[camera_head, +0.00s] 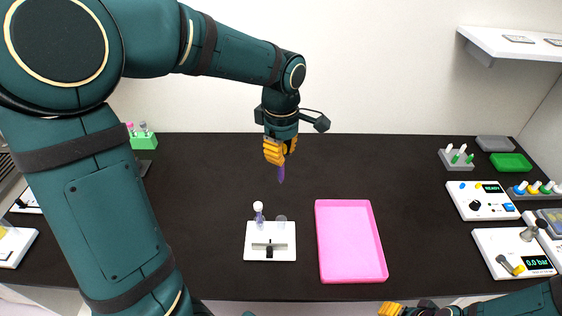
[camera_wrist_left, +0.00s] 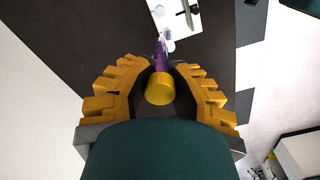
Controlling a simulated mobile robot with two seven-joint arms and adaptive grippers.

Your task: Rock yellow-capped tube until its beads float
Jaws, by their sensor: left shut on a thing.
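The yellow-capped tube (camera_head: 281,174) hangs from my left gripper (camera_head: 279,158), its purple lower part pointing down above the dark table. In the left wrist view its yellow cap (camera_wrist_left: 160,90) sits between the two orange fingers, and my left gripper is shut on the tube. The tube looks about upright in the head view and is clear of the table. The purple body is partly visible beyond the cap; single beads are too small to tell. My right gripper (camera_head: 390,309) shows only partly at the bottom edge, and its fingers are cut off.
A white device (camera_head: 270,250) with a white-capped tube (camera_head: 258,211) stands below the left gripper. A pink tray (camera_head: 350,278) lies right of it. A green rack (camera_head: 144,142) stands at back left; a grey rack, green tray and control boxes (camera_head: 484,201) are at right.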

